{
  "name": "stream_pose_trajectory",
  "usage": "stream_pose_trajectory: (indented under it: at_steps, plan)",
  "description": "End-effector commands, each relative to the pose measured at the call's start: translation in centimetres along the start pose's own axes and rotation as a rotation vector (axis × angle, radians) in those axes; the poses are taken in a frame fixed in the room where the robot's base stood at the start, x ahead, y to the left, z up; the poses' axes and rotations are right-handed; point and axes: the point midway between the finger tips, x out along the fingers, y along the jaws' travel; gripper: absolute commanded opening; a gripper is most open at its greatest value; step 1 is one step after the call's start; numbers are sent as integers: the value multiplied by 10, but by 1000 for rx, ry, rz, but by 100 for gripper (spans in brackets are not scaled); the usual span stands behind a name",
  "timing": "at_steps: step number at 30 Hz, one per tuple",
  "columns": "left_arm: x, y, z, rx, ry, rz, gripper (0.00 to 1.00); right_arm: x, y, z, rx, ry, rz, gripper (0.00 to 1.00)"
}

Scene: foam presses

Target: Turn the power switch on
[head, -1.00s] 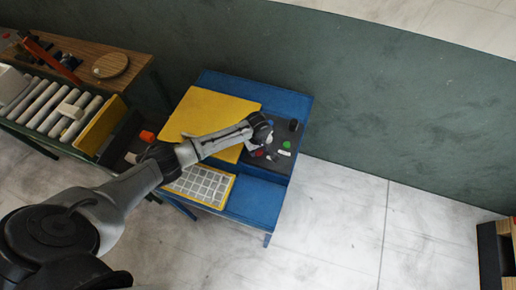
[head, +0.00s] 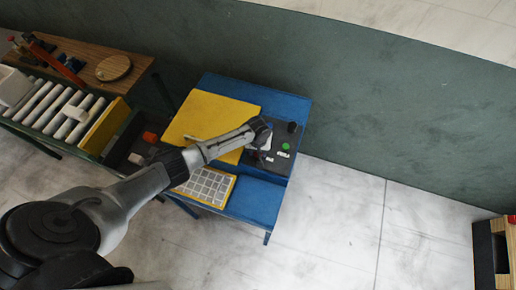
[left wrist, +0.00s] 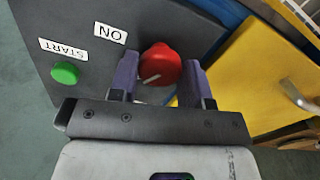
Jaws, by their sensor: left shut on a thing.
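The power switch is a red round knob (left wrist: 160,65) with a white pointer line, on a dark control panel (left wrist: 75,15). In the left wrist view the line slants toward the lower left, while the white ON label (left wrist: 109,32) is at the knob's upper left. My left gripper (left wrist: 160,74) is shut on the knob, one purple finger on each side. In the head view my left gripper (head: 261,140) is over the panel and mostly hides the knob. My right gripper is not in view.
A green button (left wrist: 65,73) with a START label (left wrist: 63,49) sits beside the knob. A yellow plate (head: 215,112) and a yellow-framed grid (head: 206,186) are on the blue press (head: 258,200). A roller conveyor (head: 60,105) stands at left.

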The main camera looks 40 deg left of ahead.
Motion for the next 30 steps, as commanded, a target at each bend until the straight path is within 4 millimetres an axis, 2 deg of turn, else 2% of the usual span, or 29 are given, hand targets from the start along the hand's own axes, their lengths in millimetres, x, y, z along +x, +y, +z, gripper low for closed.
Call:
stream_pose_trajectory:
  at_steps: [12, 30]
  plan:
    - [-1, 1, 0, 394, -1, 1, 20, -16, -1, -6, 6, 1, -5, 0]
    - [0, 0, 0, 881, 0, 1, 20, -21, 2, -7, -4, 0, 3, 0]
